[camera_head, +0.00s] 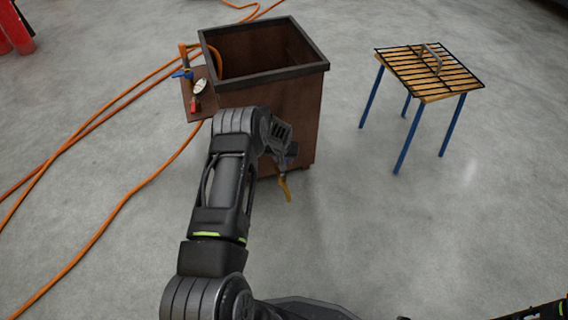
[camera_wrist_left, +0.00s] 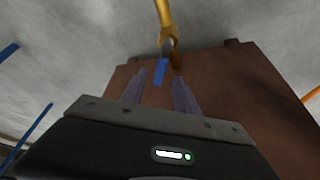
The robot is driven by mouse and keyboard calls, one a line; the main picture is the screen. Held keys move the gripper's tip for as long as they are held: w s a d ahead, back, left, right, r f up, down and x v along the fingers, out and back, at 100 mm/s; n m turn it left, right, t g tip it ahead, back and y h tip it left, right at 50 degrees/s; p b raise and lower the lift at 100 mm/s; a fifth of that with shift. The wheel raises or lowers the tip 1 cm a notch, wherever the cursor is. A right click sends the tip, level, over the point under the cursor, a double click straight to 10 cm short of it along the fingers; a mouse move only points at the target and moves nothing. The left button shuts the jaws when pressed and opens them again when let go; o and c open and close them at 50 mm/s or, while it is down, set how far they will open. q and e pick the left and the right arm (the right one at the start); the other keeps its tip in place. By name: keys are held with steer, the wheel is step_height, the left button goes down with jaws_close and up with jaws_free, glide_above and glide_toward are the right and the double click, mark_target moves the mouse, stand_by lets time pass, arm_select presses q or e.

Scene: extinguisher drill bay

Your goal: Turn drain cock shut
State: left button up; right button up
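The drain cock (camera_head: 285,188) is a yellow-brass fitting low on the front of the brown steel tank (camera_head: 285,105). In the left wrist view its brass body (camera_wrist_left: 166,22) comes in from the top, and a short blue lever (camera_wrist_left: 161,72) shows below it. My left gripper (camera_head: 284,158) is at the tank's lower front, beside the cock, and partly hides it. In the left wrist view its two fingers (camera_wrist_left: 158,90) stand apart, with the blue lever showing in the gap. I see no finger clearly touching it.
A side plate on the tank carries a blue-handled valve (camera_head: 182,74) and a gauge (camera_head: 201,87). Orange hoses (camera_head: 125,200) run across the floor at left. A slatted table (camera_head: 430,72) with blue legs stands at right. The floor between tank and table is clear.

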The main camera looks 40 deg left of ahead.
arm_select(q)
steer(key=shift+b+x, duration=0.3)
steer(key=shift+x, duration=0.75)
steer(key=shift+c, duration=0.3)
jaws_close()
stand_by(0.3)
